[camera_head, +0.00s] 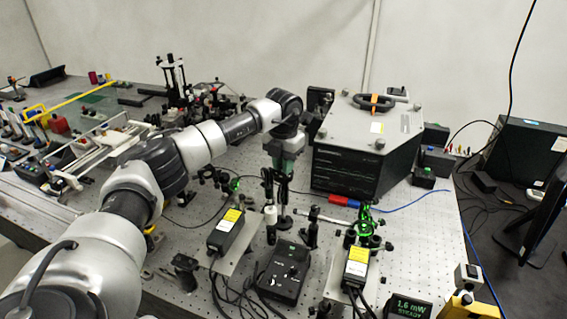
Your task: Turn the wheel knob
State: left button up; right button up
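A black wheel knob (363,103) with an orange part lies on top of the large grey-topped box (345,127) at the right of the bench. My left arm comes in from the left. Its gripper (278,180) points down in front of the box's left side, left of the wheel knob and apart from it. Dark posts and mounts behind and below blend with the fingers, so their opening is unclear. My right gripper does not show.
Two yellow-labelled modules (228,230) (356,266), a black control box (284,272) and thin optical posts crowd the bench below the gripper. A small display (408,307) reads 1.6 mW. Cables run along the right edge. The space above the box is clear.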

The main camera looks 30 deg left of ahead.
pick_arm(q)
grip_shut()
jog(key=shift+m, duration=0.4)
jog(key=m+b, duration=0.1)
jog(key=m, duration=0.4)
jog(key=shift+m+b, duration=0.3)
jog(key=m, duration=0.5)
jog(key=shift+r+b, duration=0.1)
jog(key=shift+b, duration=0.2)
jog(key=shift+m, duration=0.3)
jog(key=o, duration=0.6)
grip_release()
jog(key=shift+c, duration=0.2)
